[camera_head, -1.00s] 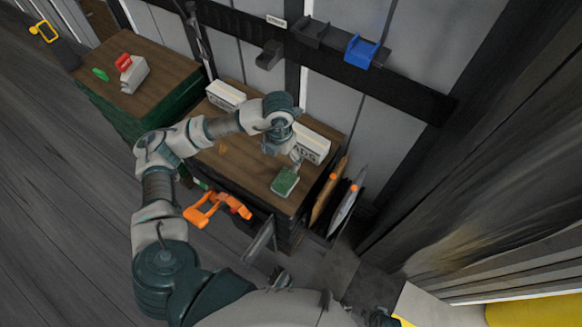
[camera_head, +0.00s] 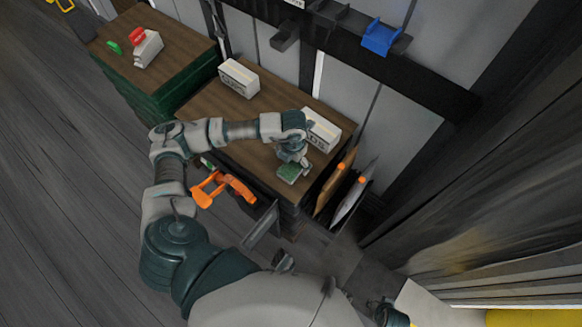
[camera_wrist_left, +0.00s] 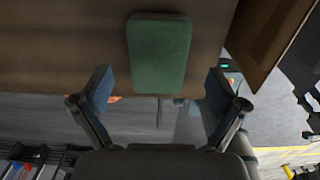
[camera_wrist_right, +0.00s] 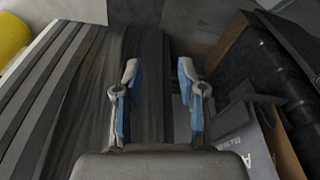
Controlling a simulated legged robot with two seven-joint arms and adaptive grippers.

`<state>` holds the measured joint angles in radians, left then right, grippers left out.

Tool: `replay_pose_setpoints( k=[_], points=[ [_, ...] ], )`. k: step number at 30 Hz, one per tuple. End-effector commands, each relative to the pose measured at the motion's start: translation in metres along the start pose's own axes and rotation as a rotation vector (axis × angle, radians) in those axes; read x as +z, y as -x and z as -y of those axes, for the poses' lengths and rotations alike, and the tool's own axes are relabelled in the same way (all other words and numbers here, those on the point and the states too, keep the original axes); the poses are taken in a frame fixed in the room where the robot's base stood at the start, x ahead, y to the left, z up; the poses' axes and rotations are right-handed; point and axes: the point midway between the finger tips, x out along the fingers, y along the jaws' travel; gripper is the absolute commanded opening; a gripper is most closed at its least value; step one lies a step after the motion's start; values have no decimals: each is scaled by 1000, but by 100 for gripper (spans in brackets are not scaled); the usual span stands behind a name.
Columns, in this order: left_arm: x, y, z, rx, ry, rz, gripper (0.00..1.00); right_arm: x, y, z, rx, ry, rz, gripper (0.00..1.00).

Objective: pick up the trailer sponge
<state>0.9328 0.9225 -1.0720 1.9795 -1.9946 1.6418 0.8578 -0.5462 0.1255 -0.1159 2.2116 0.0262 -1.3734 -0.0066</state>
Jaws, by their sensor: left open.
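The trailer sponge is a green block (camera_head: 292,173) near the front right corner of the brown bench top (camera_head: 250,128). In the left wrist view the sponge (camera_wrist_left: 158,52) lies ahead of the palm, its near end between the fingertips. My left gripper (camera_wrist_left: 160,86) is open, with a gap on each side of the sponge. In the head view my left gripper (camera_head: 293,158) is just above the sponge and partly covers it. My right gripper (camera_wrist_right: 158,80) is open and empty, low beside a dark corrugated surface.
White lettered boxes (camera_head: 239,78) (camera_head: 322,131) stand at the back of the bench. An orange clamp-like tool (camera_head: 222,188) is at the front edge. Boards with orange spots (camera_head: 337,182) lean at the right side. A second bench (camera_head: 180,50) holds red and green items.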

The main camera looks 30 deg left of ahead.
Motion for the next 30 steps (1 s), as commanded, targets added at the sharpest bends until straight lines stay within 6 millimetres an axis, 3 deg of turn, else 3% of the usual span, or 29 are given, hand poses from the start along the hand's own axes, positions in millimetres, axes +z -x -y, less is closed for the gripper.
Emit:
replay_pose_setpoints(
  k=[6,14,15,21,30],
  points=[
    [-2,-35,-4,-3,1,-3,97,-2,15,2,3,-2,-4,40],
    [-2,-38,-4,-4,1,0,97,-2,18,2,4,-2,-4,40],
    [-2,-38,-4,-3,0,0,94,-3,18,2,8,-2,-3,40],
    [-2,-37,-2,-1,0,-1,55,-4,18,5,8,-2,0,40],
    [-2,-37,-3,-2,1,-1,52,-4,18,5,8,-3,-1,40]
  ],
)
